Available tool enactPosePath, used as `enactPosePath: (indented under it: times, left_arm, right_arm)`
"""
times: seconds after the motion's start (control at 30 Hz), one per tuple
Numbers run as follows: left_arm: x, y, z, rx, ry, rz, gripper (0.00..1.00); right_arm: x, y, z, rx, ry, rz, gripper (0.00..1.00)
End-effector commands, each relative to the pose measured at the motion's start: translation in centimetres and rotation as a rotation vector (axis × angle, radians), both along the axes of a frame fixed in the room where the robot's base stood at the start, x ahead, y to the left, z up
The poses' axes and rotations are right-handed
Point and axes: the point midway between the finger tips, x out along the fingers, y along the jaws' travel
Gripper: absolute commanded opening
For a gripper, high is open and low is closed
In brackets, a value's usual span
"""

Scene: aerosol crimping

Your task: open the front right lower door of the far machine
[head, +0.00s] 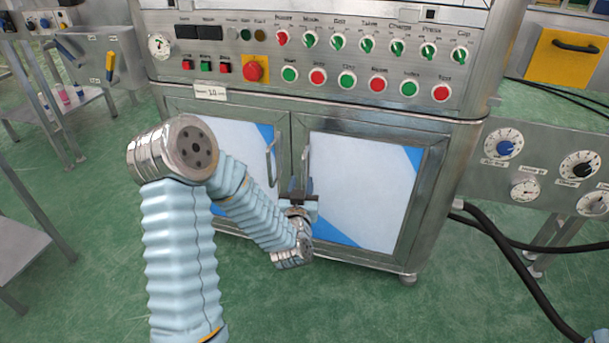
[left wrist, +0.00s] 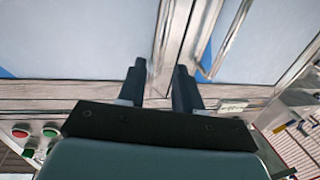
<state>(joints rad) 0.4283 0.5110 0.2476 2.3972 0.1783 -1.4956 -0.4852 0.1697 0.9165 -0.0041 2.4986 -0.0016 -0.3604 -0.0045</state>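The right lower door (head: 360,185) of the machine has a pale blue and white panel in a metal frame and looks shut. Its vertical bar handle (head: 307,163) is by its left edge, partly hidden by my gripper in the head view. My left gripper (head: 297,188) is in front of this handle. In the left wrist view, which shows the scene upside down, my left gripper (left wrist: 159,68) has its two dark fingers apart, with the handle (left wrist: 161,40) between them. Gaps show beside the bar; contact is not clear. My right gripper is not in view.
The left lower door (head: 225,140) has its own handle (head: 271,162) close beside my gripper. Above is a control panel (head: 330,65) with knobs and buttons. A black hose (head: 515,262) lies at the right. Green floor (head: 350,305) in front is clear.

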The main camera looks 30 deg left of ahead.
Motion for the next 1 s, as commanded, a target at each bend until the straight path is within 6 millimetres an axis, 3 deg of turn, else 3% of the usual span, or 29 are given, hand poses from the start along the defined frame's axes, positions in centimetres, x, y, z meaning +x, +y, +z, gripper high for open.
enactPosePath:
  times: [0.1,0.3,0.5,0.73,1.0]
  left_arm:
    - [2.6,1.2,0.3,0.000,-0.001,0.001,0.34]
    - [5.6,2.6,0.2,-0.002,-0.001,0.000,0.34]
    - [6.8,3.1,0.2,0.000,0.000,-0.002,0.34]
    - [6.9,3.1,0.1,0.000,0.000,-0.002,0.34]
    - [6.9,3.1,0.1,0.000,0.000,-0.002,0.00]
  right_arm:
    - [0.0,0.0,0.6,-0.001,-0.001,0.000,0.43]
    - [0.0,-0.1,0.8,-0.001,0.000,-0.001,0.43]
    - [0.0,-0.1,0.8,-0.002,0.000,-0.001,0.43]
    - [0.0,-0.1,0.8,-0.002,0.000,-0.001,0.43]
    - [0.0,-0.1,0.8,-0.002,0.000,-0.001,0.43]
